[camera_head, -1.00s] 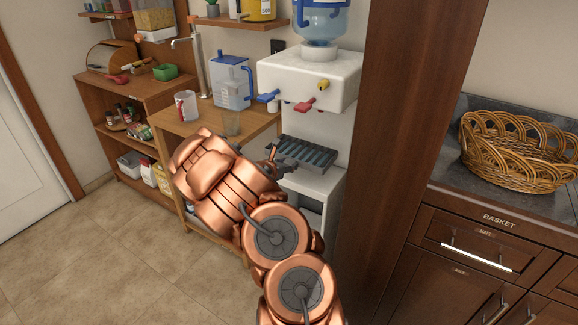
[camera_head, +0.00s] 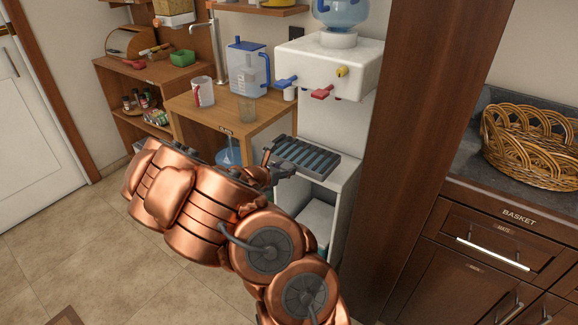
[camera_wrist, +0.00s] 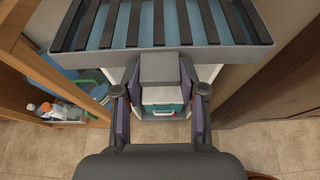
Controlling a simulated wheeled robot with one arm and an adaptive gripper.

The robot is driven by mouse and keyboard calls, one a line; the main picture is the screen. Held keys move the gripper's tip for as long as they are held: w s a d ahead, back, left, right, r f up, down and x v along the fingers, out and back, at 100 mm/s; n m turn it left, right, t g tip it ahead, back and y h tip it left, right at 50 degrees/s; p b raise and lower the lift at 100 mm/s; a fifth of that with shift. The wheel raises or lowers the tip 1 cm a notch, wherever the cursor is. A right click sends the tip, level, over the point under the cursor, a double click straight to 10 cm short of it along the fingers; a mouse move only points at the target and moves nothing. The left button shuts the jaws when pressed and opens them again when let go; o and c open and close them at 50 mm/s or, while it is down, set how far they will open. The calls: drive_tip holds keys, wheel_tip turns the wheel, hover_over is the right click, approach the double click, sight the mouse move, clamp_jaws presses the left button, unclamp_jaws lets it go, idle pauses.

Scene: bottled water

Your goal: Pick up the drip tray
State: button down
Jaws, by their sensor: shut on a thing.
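The drip tray (camera_head: 322,163) is dark grey with a slatted top over a blue inside, below the taps of the white water dispenser (camera_head: 325,68). In the wrist view the tray (camera_wrist: 225,53) fills the top of the picture, slats up. My gripper (camera_wrist: 160,84) has its two fingers on either side of a grey block at the tray's near edge, shut on it. In the head view my gripper (camera_head: 277,173) is at the tray's left end, partly hidden by my arm. I cannot tell whether the tray touches the dispenser's base.
A tall brown panel (camera_head: 413,110) is close on the right. Open tiled floor (camera_head: 75,250) lies at left.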

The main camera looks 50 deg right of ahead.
drive_tip(key=a, duration=0.7)
idle(0.3)
drive_tip(key=shift+s+a, duration=0.1)
